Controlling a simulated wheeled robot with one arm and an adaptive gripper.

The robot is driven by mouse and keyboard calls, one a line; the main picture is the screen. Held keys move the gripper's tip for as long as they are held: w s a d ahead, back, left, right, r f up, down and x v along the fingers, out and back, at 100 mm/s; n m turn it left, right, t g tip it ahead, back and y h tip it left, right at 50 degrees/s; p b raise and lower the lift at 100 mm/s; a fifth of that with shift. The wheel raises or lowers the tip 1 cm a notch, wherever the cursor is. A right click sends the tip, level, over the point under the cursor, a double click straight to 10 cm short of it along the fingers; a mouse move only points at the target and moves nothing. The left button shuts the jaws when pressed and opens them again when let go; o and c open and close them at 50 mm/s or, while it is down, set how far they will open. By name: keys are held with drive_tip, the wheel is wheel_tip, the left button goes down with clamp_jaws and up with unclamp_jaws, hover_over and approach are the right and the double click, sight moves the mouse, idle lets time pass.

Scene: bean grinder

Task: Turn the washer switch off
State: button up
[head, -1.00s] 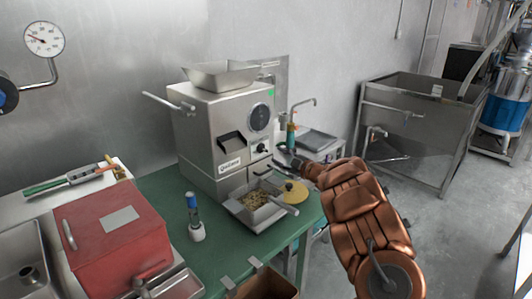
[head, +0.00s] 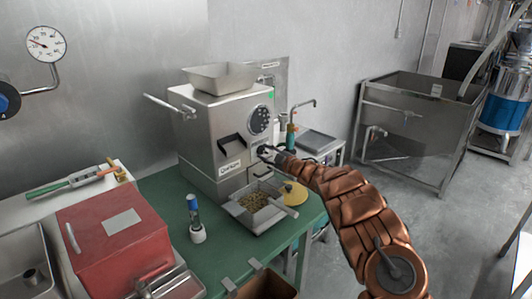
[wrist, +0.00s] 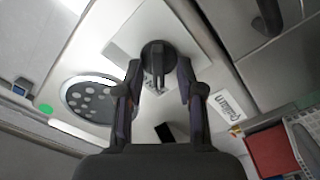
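A boxy metal grinder (head: 200,140) stands on the green table in the head view. Its front has a dark rotary switch knob, largely hidden there by my gripper (head: 270,153). In the wrist view the black knob (wrist: 158,58) sits on a pale square plate (wrist: 125,35), with its raised grip bar pointing toward the camera. My gripper (wrist: 158,78) has its two fingers apart, one on each side of the knob. Whether the fingers touch the knob I cannot tell. The round perforated disc (wrist: 88,100) is left of the knob in the wrist view.
A tray of beans (head: 258,203) sits below the switch, close under my arm. A yellow round lid (head: 294,192) lies beside it. A red box (head: 115,240) and a blue-capped bottle (head: 195,220) stand to the left.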

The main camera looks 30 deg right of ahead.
drive_tip(key=shift+w, duration=0.15)
drive_tip(key=shift+c, duration=0.2)
clamp_jaws()
